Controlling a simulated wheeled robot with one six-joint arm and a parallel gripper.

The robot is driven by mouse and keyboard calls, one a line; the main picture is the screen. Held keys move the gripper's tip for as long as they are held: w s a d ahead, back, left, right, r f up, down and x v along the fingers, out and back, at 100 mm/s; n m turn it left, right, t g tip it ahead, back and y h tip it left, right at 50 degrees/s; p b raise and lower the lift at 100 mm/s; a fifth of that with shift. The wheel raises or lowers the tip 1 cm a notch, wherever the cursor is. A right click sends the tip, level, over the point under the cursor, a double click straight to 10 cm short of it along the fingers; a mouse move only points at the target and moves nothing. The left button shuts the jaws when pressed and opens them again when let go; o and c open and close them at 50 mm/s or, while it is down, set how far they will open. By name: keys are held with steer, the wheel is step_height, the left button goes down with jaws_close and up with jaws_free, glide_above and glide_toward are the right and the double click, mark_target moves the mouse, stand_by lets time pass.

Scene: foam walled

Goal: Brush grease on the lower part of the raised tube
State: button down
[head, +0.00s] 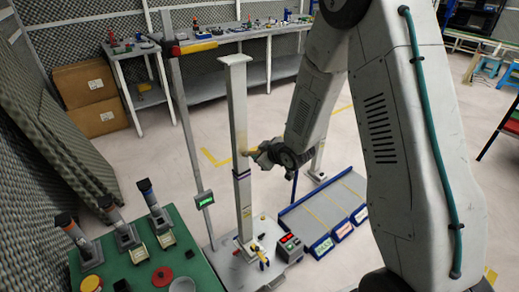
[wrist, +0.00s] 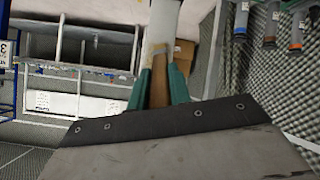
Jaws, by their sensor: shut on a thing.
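The raised tube (head: 238,110) is a tall pale grey upright post with a flat cap, left of centre in the head view. Its narrower lower section, with a dark band, stands on a grey base plate. My gripper (head: 258,153) is at the tube's right side, roughly mid-height. In the wrist view its green fingers (wrist: 158,88) are shut on a brown brush handle (wrist: 159,78). The brush tip overlaps the grey tube (wrist: 162,20) in the picture, at a tan patch; bristles and contact are unclear. A yellowish-tan tint shows on the tube near the gripper.
A green table (head: 200,262) at front left holds several clamped dark-topped cylinders and a red round piece (head: 162,276). A red-and-grey box (head: 289,247) and a low ramp platform (head: 325,212) stand right of the tube's base. A workbench (head: 230,38) runs behind.

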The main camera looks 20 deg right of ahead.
steer(key=shift+f, duration=0.6)
steer(key=s+d, duration=0.2)
steer(key=s, duration=0.3)
steer(key=shift+s, duration=0.4)
steer(key=s, duration=0.1)
steer(key=s+d, duration=0.1)
steer(key=s, duration=0.1)
steer(key=shift+w+a, duration=0.1)
stand_by(0.8)
